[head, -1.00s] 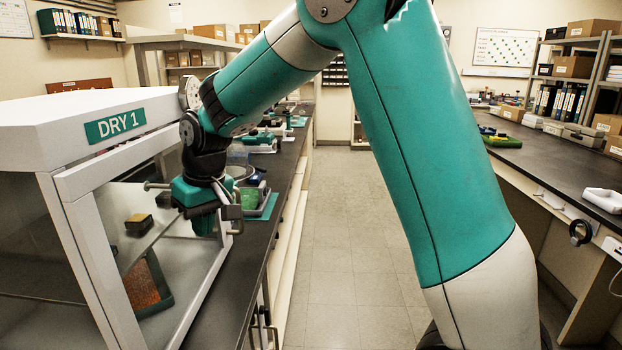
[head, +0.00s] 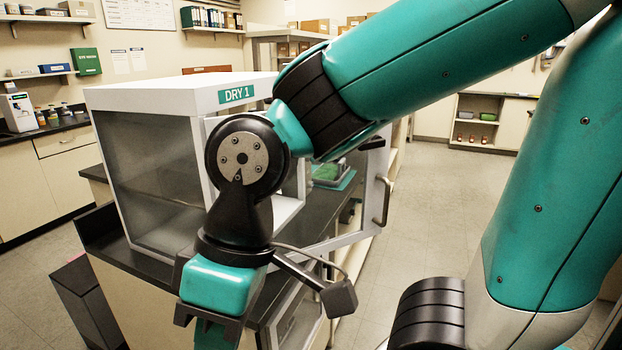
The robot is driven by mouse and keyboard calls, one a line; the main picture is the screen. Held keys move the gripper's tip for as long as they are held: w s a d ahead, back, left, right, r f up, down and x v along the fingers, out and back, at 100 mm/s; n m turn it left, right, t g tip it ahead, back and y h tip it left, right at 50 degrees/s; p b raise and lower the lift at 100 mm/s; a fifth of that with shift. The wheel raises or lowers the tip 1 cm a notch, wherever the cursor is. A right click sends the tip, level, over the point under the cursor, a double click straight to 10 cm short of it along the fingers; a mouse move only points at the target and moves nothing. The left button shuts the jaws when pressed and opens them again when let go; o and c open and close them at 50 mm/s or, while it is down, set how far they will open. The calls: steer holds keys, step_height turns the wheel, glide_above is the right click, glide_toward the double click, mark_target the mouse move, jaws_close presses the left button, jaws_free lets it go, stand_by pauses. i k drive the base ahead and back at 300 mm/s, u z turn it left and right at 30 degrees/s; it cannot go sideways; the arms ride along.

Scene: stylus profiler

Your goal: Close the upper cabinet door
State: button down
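The upper dry cabinet (head: 150,165), white with glass sides and a "DRY 1" label, stands left of centre in the head view. Its upper door (head: 340,241) is a white-framed glass panel. It stands open, swung out to the right, with a metal handle (head: 382,200) at its free edge. My gripper (head: 216,325) hangs pointing down in front of the cabinet, left of the door and apart from the handle. Its fingers run out of the bottom of the picture, so their opening is hidden. My wrist and forearm cover part of the cabinet opening and door.
A lower glass door (head: 298,318) shows below the upper one, partly behind my gripper. A dark bin (head: 88,300) stands on the floor at the left. A dark bench top (head: 95,180) adjoins the cabinet. Open floor (head: 440,200) lies to the right.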

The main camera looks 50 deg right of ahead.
mark_target(376, 185)
steer(key=u, duration=0.25)
steer(key=k, duration=0.55)
steer(key=z, duration=1.05)
steer(key=i, duration=0.45)
steer(key=u, duration=0.1)
